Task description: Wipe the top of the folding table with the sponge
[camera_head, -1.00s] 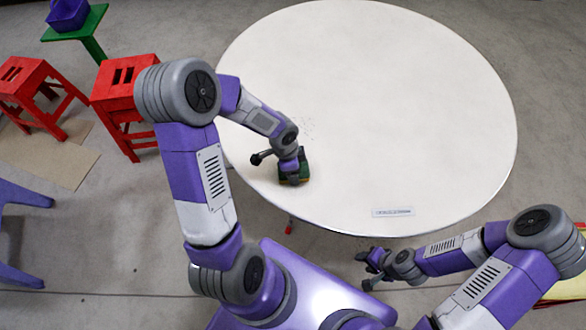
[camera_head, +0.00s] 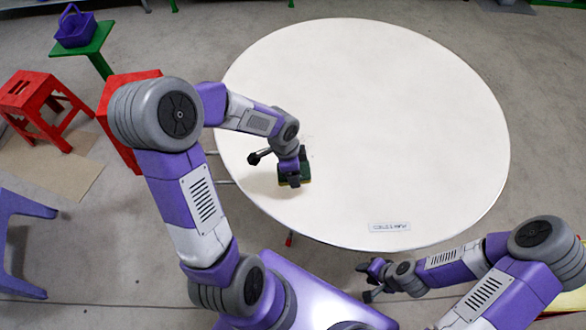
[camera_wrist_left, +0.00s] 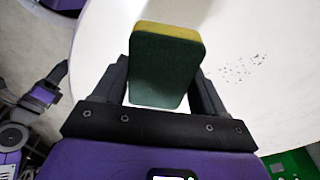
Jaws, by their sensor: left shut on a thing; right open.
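The round white folding table (camera_head: 400,120) fills the middle of the head view. My left gripper (camera_head: 291,181) is over the table's left front part, shut on the green and yellow sponge (camera_head: 307,180). In the left wrist view the sponge (camera_wrist_left: 166,65) sits between the two fingers of the left gripper (camera_wrist_left: 165,90). I cannot tell whether the sponge touches the tabletop. Dark specks (camera_wrist_left: 240,68) lie on the table beside the sponge in the left wrist view. My right gripper (camera_head: 367,280) is open and empty, off the table's front edge.
A small label (camera_head: 389,227) lies near the table's front edge. Red stools (camera_head: 40,100) and a green stand (camera_head: 88,45) with a purple basket (camera_head: 75,27) are on the left. A purple stool (camera_head: 15,240) is at the far left. The right and back of the tabletop are clear.

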